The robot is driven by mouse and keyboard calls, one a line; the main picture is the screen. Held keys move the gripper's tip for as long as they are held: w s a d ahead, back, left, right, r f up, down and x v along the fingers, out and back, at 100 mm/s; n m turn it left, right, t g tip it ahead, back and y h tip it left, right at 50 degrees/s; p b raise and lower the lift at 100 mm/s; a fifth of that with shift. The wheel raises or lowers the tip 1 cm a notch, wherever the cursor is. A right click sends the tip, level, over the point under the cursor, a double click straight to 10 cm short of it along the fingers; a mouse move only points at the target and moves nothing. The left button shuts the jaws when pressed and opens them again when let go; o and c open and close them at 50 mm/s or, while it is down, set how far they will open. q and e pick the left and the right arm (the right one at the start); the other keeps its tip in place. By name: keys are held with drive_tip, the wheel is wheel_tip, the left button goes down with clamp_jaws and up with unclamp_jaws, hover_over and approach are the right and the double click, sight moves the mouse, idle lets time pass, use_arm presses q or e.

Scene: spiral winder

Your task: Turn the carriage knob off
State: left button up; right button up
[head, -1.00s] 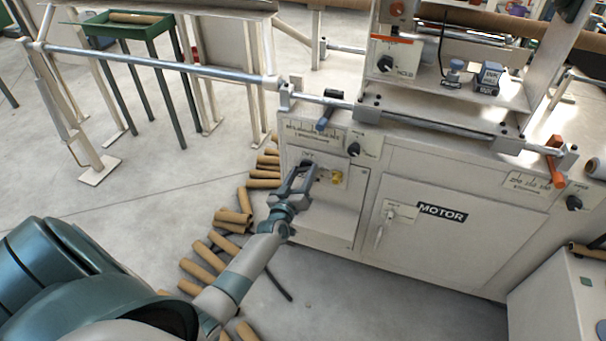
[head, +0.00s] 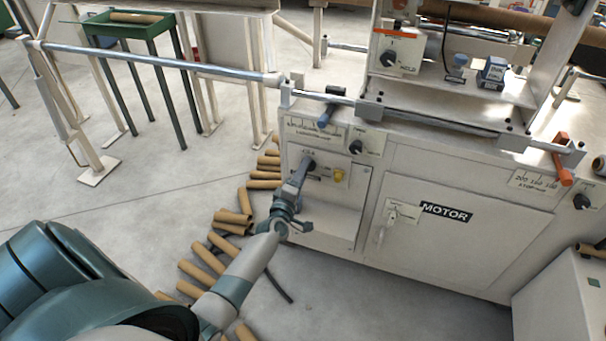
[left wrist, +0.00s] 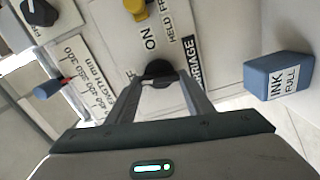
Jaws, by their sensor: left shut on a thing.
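The carriage knob is a dark round knob on the front panel of the cream winder, between my left gripper's fingertips; it shows in the left wrist view (left wrist: 158,70). Beside it are the printed words ON and CARRIAGE, and part of another word at its left. My left gripper (head: 308,165) is shut on the knob, with one finger on each side in the left wrist view. The fingers and the angle hide which way the knob points. A yellow knob (head: 339,174) sits just right of it on the same panel. My right gripper is not in view.
Another black knob (head: 355,147) is above right on the winder. A blue-handled lever (head: 325,115) juts out above the panel. The MOTOR door (head: 445,212) lies to the right. Cardboard tubes (head: 205,255) lie on the floor under my left arm.

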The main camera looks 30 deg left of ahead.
use_arm(q)
drive_tip(key=shift+f+n, duration=0.1)
drive_tip(key=shift+n, duration=1)
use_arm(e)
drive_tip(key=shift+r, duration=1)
use_arm(q)
drive_tip(key=o, duration=1.1)
drive_tip(key=shift+c, duration=0.2)
drive_tip(key=shift+s, duration=0.1)
drive_tip(key=v, duration=1.7)
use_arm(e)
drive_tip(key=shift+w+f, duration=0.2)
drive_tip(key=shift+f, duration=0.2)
